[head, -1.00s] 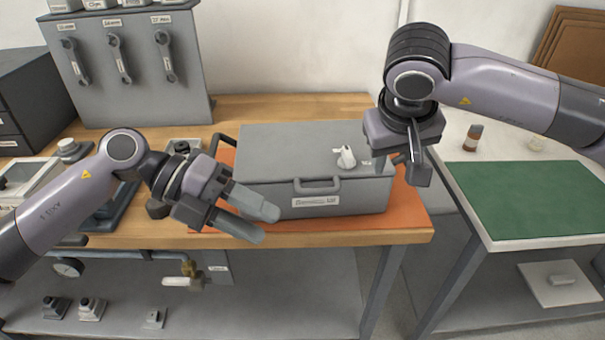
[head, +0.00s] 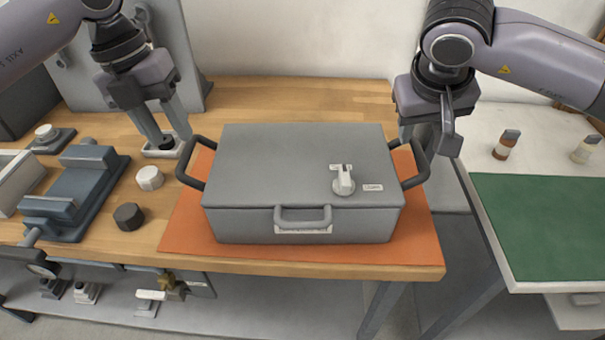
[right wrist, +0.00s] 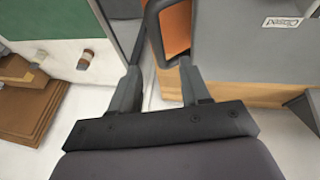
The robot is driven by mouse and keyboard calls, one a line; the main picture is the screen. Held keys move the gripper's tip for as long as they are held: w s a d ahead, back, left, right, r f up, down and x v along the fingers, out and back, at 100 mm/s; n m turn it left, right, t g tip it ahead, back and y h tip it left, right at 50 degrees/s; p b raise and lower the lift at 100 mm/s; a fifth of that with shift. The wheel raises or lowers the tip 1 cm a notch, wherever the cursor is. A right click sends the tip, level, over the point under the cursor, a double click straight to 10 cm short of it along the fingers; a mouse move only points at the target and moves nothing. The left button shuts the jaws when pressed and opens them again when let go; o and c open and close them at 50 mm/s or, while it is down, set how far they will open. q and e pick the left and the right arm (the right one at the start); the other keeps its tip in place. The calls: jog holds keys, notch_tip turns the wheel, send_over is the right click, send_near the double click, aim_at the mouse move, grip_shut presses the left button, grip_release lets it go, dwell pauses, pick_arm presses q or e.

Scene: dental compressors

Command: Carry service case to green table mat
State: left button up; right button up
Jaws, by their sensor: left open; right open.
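The grey service case (head: 300,160) sits flat on an orange mat (head: 185,225) on the wooden bench. It has a dark side handle at each end, a front handle and a white knob on its lid. My left gripper (head: 168,138) is open and empty, just behind and left of the left handle (head: 188,165). My right gripper (head: 428,150) is open at the right handle (head: 420,165). In the right wrist view the handle (right wrist: 150,25) shows between the open fingers (right wrist: 158,75); contact cannot be told. The green table mat (head: 545,225) lies on the right table.
A gap separates the bench from the right table. Two small bottles (head: 507,145) (head: 585,149) stand behind the green mat, which is bare. A blue-grey fixture (head: 75,195), a white knob (head: 150,178) and a black knob (head: 128,216) are left of the case.

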aim_at(183, 157)
pick_arm(q)
jog(key=shift+s, duration=0.1)
pick_arm(e)
jog(key=shift+s, duration=0.1)
pick_arm(q)
jog(key=shift+f, duration=0.25)
pick_arm(e)
jog(key=shift+f, duration=0.2)
pick_arm(q)
jog(key=f, duration=0.3)
jog(key=d+f, duration=0.1)
jog(key=f, duration=0.2)
jog(key=shift+d+f, duration=0.15)
jog(key=shift+f, duration=0.1)
pick_arm(e)
jog(key=x, duration=0.6)
jog(key=shift+w+d+f, duration=0.15)
jog(key=shift+w+f, duration=0.1)
jog(key=shift+f, duration=0.05)
pick_arm(q)
jog(key=c, duration=0.8)
pick_arm(e)
jog(key=c, duration=0.8)
grip_shut()
pick_arm(q)
jog(key=shift+r, duration=0.15)
pick_arm(e)
jog(key=shift+r, duration=0.15)
